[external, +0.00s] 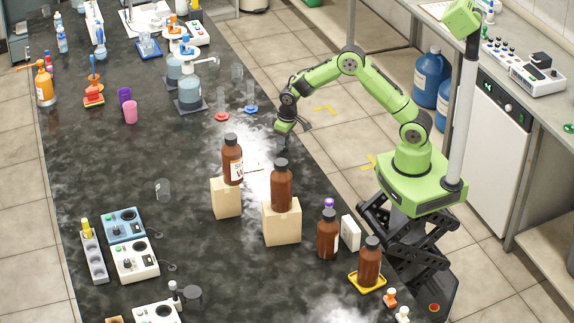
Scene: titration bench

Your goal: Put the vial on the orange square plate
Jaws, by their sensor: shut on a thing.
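My gripper (284,128) is above the right edge of the dark bench, behind the brown bottles on the wooden blocks. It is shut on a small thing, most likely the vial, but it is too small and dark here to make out. An orange-brown flat piece (115,320) is cut off at the bottom left edge; I cannot tell whether it is the orange square plate. A yellow plate (355,284) at the bench's near right bears a brown bottle (369,262). An orange-red stand (93,99) is at the far left.
Brown bottles stand on two wooden blocks (227,201) (282,226) near my gripper. Another brown bottle (327,238) and a white box (350,233) stand at right. Clear cylinders with red (222,117) and blue (250,109) bases stand beyond. The bench's left middle is mostly clear.

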